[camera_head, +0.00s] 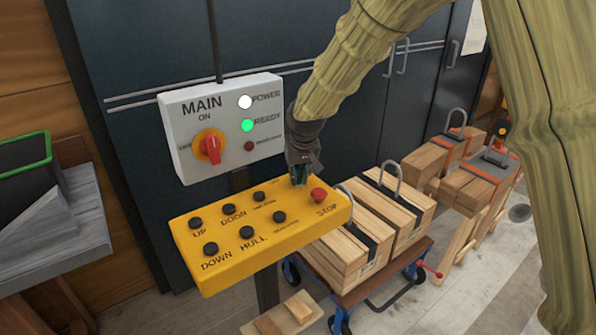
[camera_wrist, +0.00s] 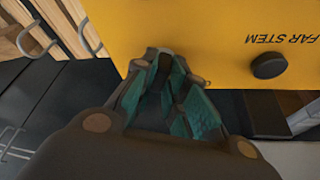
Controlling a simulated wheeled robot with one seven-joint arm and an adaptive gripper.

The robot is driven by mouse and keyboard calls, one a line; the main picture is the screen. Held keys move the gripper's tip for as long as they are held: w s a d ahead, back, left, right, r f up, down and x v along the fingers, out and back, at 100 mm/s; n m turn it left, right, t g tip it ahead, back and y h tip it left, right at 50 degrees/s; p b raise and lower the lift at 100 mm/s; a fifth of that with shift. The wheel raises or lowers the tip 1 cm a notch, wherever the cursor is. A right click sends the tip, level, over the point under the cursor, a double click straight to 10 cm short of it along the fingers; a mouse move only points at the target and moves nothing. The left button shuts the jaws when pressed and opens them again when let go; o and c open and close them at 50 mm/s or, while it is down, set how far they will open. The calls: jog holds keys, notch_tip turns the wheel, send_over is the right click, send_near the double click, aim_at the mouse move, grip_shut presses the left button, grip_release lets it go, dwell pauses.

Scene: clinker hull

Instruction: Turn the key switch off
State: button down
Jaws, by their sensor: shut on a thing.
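The yellow control panel (camera_head: 225,265) tilts up on a post, with black buttons and a red STOP button (camera_head: 318,195). My gripper (camera_head: 299,178) points down at the panel's upper right, just above and left of STOP. In the wrist view my gripper (camera_wrist: 168,78) has its teal-padded fingers closed around a small dark part at the panel edge, which I take to be the key. The key switch itself is mostly hidden by the fingers, and its turned position cannot be read. The FAR STEM button (camera_wrist: 268,65) is beside the fingers.
The MAIN box (camera_head: 186,165) behind has a red rotary switch (camera_head: 211,150), a lit white POWER lamp (camera_head: 245,102) and a lit green READY lamp (camera_head: 247,126). A cart with wood blocks (camera_head: 345,255) stands close right. A grey bench (camera_head: 55,225) is left.

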jog(key=n+y+p, duration=0.1)
jog(key=n+p, duration=0.1)
jog(key=n, duration=0.1)
jog(key=n+g+y+p, duration=0.1)
jog(key=n+p, duration=0.1)
jog(key=n, duration=0.1)
jog(key=shift+w+d+r+p, duration=0.1)
jog(key=shift+d+r+p, duration=0.1)
jog(key=shift+p, duration=0.1)
jog(key=shift+w+f+n+g+y+p, duration=0.1)
jog(key=shift+n+g+y+p, duration=0.4)
jog(key=shift+n, duration=0.65)
jog(key=shift+f+n+g+y+p, duration=0.1)
jog(key=shift+n+g+p, duration=0.2)
jog(key=shift+n+p, duration=0.6)
jog(key=shift+n, duration=0.35)
jog(key=c, duration=1.4)
grip_release()
jog(key=shift+c, duration=0.2)
jog(key=shift+d, duration=0.1)
jog(key=v, duration=1.2)
